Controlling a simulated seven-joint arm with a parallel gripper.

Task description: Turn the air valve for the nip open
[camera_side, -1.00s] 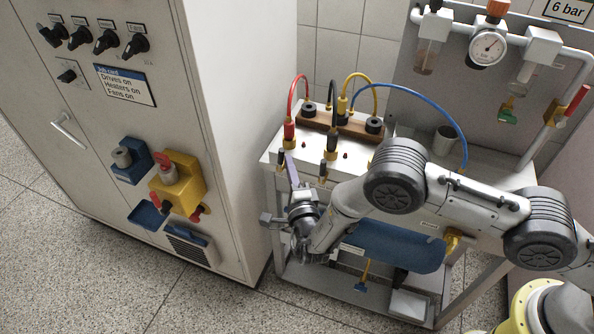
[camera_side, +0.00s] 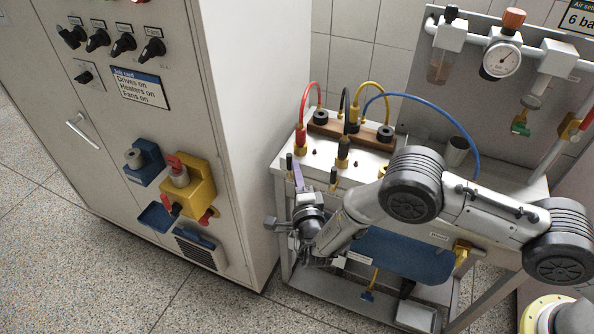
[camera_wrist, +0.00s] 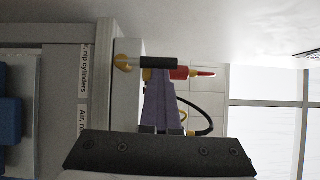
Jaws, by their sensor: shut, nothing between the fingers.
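The nip air valve shows in the wrist view as a black lever handle (camera_wrist: 158,62) on a yellow brass body (camera_wrist: 123,62), level with the label "nip cylinders" (camera_wrist: 84,68). In the side view a black handle (camera_side: 289,165) stands upright at the cart's front left corner, close to my gripper. My gripper (camera_wrist: 157,78) has its purple fingers shut and empty, tips right at the lever handle. I cannot tell whether they touch it. In the side view the fingers (camera_side: 298,178) point up beside the cart's front edge.
A second label (camera_wrist: 83,120) sits beside the first. Another black handle (camera_side: 333,178) stands to the right on the cart. Red, black, yellow and blue hoses (camera_side: 440,105) loop above the cart top. The grey cabinet (camera_side: 245,130) stands close on the left.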

